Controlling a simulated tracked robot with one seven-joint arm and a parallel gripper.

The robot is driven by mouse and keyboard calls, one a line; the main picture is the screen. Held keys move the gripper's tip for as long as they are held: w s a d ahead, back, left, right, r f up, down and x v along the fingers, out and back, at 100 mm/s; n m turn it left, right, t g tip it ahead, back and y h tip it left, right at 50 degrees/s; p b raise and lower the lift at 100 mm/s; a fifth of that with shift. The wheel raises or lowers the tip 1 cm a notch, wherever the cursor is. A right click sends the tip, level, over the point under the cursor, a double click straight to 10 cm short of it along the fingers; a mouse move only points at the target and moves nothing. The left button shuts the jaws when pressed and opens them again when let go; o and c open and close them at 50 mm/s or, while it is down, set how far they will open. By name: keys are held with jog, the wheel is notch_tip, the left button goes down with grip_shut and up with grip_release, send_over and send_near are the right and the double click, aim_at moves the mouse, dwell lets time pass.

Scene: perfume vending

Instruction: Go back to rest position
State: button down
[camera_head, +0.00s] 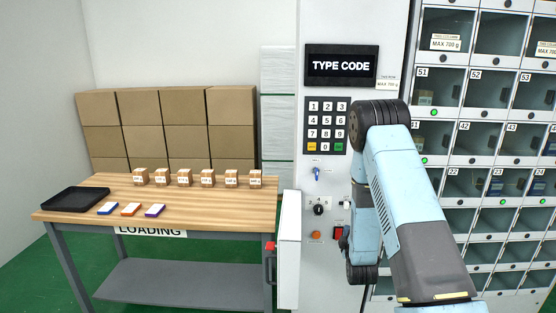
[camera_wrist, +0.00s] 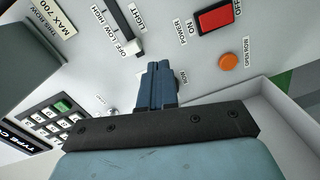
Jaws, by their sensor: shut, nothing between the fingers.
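My gripper (camera_wrist: 157,75) shows in the wrist view with its two dark blue fingers together and nothing between them. It points at the vending machine's control panel (camera_wrist: 188,62), near a knob that the fingers partly hide. I cannot tell if the fingertips touch the panel. In the head view my light blue arm reaches up in front of the machine on the right, and the gripper itself is hidden behind it.
The keypad (camera_head: 327,125) and "TYPE CODE" display (camera_head: 341,65) are left of my arm. An open white panel door (camera_head: 289,250) juts out beside the controls. The loading table (camera_head: 180,222) stands left with small boxes and a black tray (camera_head: 75,199). Compartments (camera_head: 487,90) fill the right.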

jog(key=s+a+r+m+g, duration=0.1)
jog(key=s+r+m+g, duration=0.25)
jog(key=r, duration=0.85)
jog(key=s+a+r+m+g, duration=0.15)
jog(key=s+r+m, duration=0.25)
jog(key=r, duration=0.8)
jog(key=s+r+m+g, duration=0.2)
jog(key=s+r, duration=0.1)
jog(key=s, duration=0.8)
jog(key=s+r+m+g, duration=0.2)
jog(key=s+r, duration=0.2)
jog(key=s, duration=0.7)
jog(key=s+r+m+g+y, duration=0.1)
jog(key=s+r+m+g, duration=0.1)
jog(key=s, duration=0.9)
jog(key=shift+s+a+r+m+g, duration=0.3)
jog(key=shift+r+m, duration=0.15)
jog(key=shift+r, duration=0.6)
